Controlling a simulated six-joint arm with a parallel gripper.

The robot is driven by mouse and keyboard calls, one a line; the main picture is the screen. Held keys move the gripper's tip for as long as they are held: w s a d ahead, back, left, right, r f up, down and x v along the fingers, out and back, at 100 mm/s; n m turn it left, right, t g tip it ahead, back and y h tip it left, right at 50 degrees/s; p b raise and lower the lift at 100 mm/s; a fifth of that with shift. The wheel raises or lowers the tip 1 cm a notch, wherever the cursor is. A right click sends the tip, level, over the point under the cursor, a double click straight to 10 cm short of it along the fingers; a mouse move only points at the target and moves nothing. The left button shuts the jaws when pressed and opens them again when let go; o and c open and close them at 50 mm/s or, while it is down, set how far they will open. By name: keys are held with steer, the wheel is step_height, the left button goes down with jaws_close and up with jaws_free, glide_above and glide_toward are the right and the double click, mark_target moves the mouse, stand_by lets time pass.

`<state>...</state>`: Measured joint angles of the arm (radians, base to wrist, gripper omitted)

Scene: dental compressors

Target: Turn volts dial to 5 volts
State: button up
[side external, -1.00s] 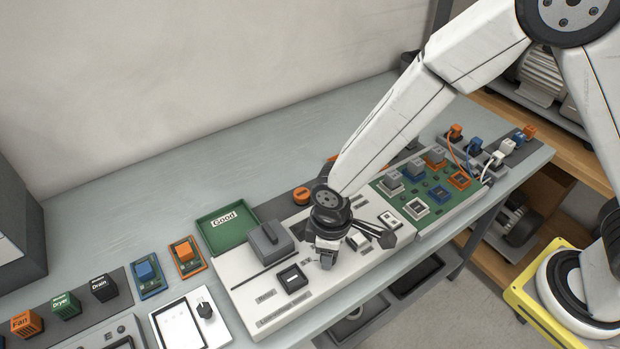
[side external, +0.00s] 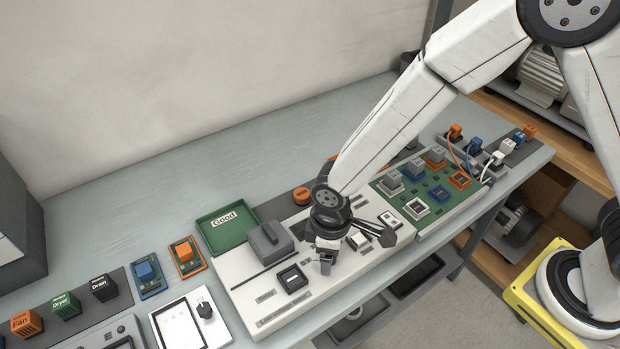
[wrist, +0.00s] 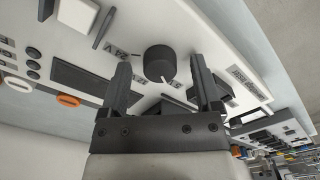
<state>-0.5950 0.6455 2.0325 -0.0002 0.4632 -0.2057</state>
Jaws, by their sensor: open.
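The volts dial (wrist: 160,62) is a round black knob on a white panel, seen in the wrist view. A "24 V" label is at its left and a "5 V" label just below it in the picture. A small white mark on the knob's lower edge points toward the "5 V" side. My gripper (wrist: 160,62) is open, with one finger on each side of the knob and a visible gap on both sides. I cannot tell how far the fingertips reach down along it. In the side view my gripper (side external: 326,264) is low over the white panel and hides the dial.
The white panel (side external: 238,298) carries a grey block (side external: 268,243) and a black square socket (side external: 291,279). A green "Good" tray (side external: 228,229) lies behind it. A green board (side external: 408,186) with several plugs is at the right. The rear bench is clear.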

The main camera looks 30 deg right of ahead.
steer(key=shift+r, duration=3.85)
steer(key=s+d+r+m+t, duration=0.1)
steer(key=d+m, duration=0.3)
steer(key=d, duration=0.7)
steer(key=s+d+r+m+t, duration=0.1)
steer(key=d+m, duration=0.4)
steer(key=d, duration=0.6)
steer(key=shift+s+r+t, duration=0.3)
steer(key=shift+s+r, duration=0.25)
steer(key=shift+s, duration=0.65)
